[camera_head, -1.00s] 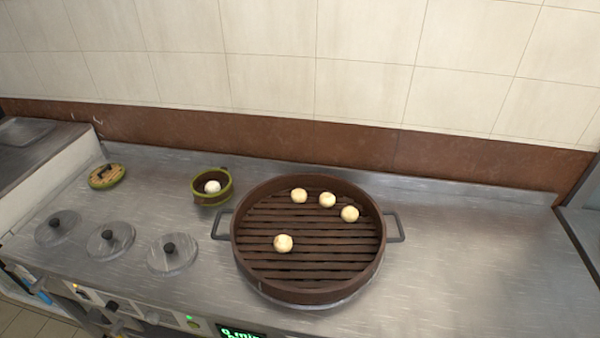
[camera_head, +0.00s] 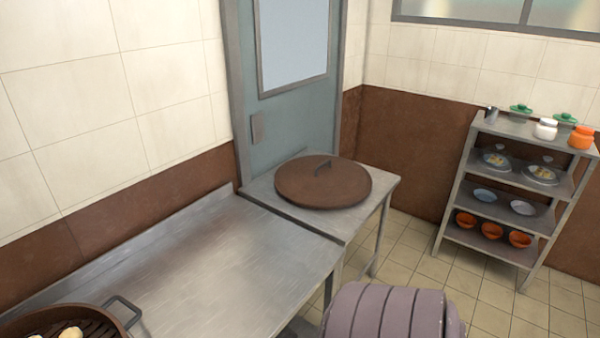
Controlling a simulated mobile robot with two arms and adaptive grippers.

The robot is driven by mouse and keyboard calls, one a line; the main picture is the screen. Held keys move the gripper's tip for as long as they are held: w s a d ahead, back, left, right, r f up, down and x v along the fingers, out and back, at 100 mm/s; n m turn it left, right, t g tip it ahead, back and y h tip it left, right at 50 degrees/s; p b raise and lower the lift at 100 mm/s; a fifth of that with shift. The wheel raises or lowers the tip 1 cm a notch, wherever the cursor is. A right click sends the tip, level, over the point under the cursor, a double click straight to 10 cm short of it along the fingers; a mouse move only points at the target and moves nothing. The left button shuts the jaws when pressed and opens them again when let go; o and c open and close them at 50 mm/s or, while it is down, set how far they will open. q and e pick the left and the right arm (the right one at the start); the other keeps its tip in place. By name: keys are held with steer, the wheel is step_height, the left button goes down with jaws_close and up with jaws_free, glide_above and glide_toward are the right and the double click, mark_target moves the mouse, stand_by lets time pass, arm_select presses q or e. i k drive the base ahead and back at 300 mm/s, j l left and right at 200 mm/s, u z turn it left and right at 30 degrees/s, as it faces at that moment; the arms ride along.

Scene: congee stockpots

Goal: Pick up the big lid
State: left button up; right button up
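Neither of my grippers shows in the view. The big steamer (camera_head: 118,311) is cut off at the bottom left, with buns inside and a side handle showing.
The steel counter (camera_head: 200,262) is bare between steamer and side table. A grey-blue door (camera_head: 285,120) stands behind the lid. A shelf rack (camera_head: 497,205) with jars, plates and orange bowls stands at right. A purple-grey ribbed thing (camera_head: 385,315) is at the bottom.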

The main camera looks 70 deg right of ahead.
mark_target(314, 181)
steer(key=z, duration=2.25)
steer(key=u, duration=2.15)
steer(key=z, duration=2.1)
steer(key=i+l+u, duration=0.1)
steer(key=u, duration=0.3)
steer(key=i+l+u, duration=0.1)
steer(key=u, duration=0.3)
steer(key=l+u, duration=0.25)
steer(key=u, duration=0.15)
steer(key=i, duration=0.05)
